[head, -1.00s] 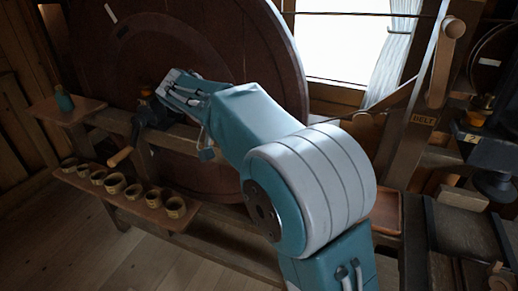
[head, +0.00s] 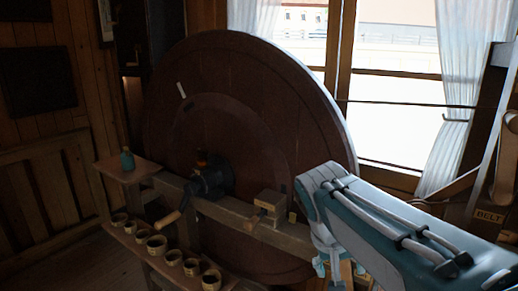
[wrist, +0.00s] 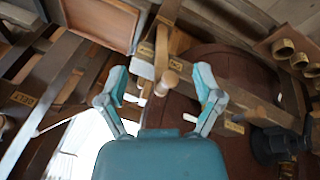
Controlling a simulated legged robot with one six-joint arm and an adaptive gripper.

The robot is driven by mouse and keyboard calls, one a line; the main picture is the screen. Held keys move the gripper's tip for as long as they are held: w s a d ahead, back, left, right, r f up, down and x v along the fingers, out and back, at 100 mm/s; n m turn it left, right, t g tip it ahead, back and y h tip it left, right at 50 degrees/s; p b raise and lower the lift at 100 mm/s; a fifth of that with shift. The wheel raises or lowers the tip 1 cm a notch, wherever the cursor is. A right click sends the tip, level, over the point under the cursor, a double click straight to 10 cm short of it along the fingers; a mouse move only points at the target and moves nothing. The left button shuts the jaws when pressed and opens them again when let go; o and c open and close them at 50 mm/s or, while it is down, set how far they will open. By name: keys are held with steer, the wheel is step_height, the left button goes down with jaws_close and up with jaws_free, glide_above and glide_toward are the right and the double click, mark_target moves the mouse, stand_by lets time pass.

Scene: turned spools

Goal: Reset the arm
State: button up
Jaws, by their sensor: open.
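My arm (head: 400,225) reaches in from the lower right of the head view, with its wrist in front of the bench. My gripper (wrist: 162,88) shows in the wrist view with its two teal fingers spread wide apart. It is open, and nothing is held between the fingers. In the head view my wrist and arm mostly hide the gripper. Behind the fingers, the wrist view shows a wooden post with a round knob (wrist: 169,79), apparently beyond the gap; I cannot tell how far.
A large dark wheel (head: 235,70) stands behind a wooden bench rail carrying a dark lathe head (head: 211,180) and a wooden block (head: 270,205). A low shelf holds several small turned cups (head: 157,246).

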steer(key=s+f+n+t+y, duration=0.1)
steer(key=s+f+t+y, duration=0.2)
steer(key=s, duration=0.9)
step_height(320, 180, down, 2)
steer(key=shift+d+f+n+t, duration=0.2)
steer(key=shift+f+n+t, duration=0.1)
steer(key=shift+n, duration=0.1)
steer(key=shift+s, duration=0.15)
